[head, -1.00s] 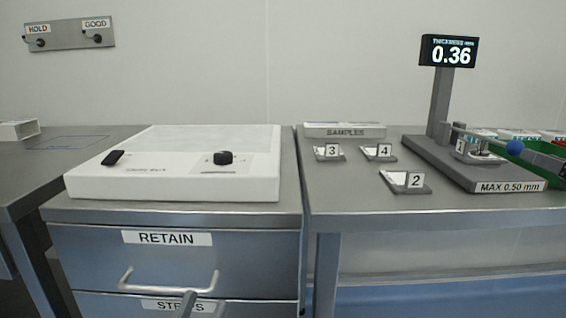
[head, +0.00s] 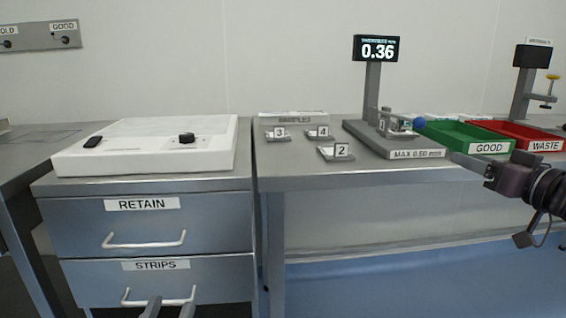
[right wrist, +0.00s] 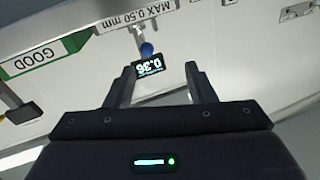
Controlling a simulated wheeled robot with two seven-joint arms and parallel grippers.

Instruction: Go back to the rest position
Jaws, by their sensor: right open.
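My right gripper (head: 468,163) comes in from the right in the head view, in front of the table edge below the GOOD bin. In the right wrist view its two fingers (right wrist: 157,80) stand apart with nothing held between them. The thickness display (right wrist: 149,67) shows behind that gap. My left gripper (head: 170,306) shows only by two grey fingertips at the bottom edge, apart, in front of the STRIPS drawer (head: 205,272).
The gauge with its 0.36 display (head: 377,49) stands on the right table. Several numbered sample holders, including holder 2 (head: 336,153), lie left of it. The green GOOD bin (head: 489,148) and red WASTE bin (head: 546,146) stand right. A white light box (head: 75,161) tops the drawers.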

